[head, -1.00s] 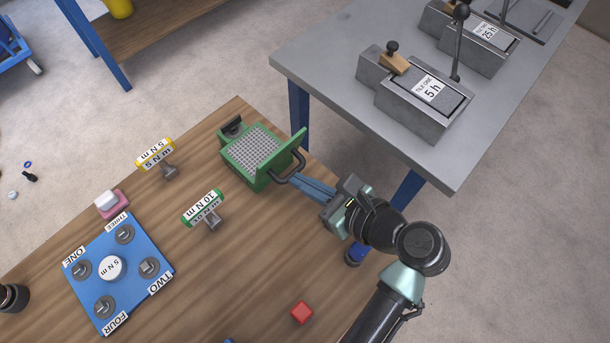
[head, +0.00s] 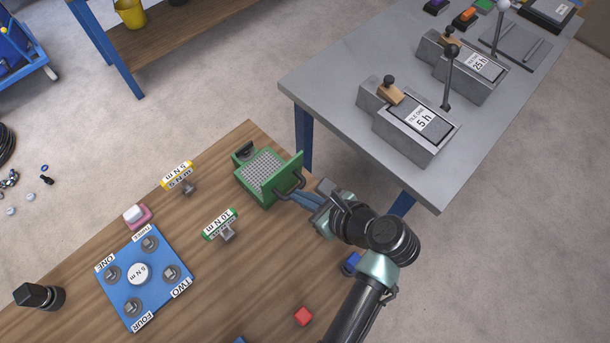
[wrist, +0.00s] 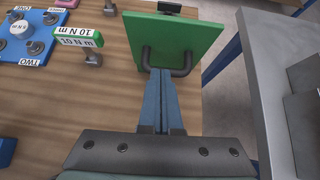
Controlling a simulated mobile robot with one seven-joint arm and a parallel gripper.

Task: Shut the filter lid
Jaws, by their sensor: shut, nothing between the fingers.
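The filter is a green box (head: 247,181) with a pale perforated grid on the wooden table near its far right corner. Its green lid (head: 283,175) stands raised, roughly upright, on the right side of the box. A dark bar handle (head: 291,186) sticks out from the lid's outer face. My gripper (head: 294,196) is at the handle, on the lid's outer side. In the wrist view the blue fingers (wrist: 158,75) are closed together and their tips reach the handle (wrist: 167,70) below the lid (wrist: 178,38). Whether they touch it I cannot tell.
A green "10 N m" tool (head: 220,225) and a yellow "5 N m" tool (head: 177,175) stand left of the filter. A blue numbered plate (head: 150,305) lies further left. A grey table (head: 345,75) stands behind.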

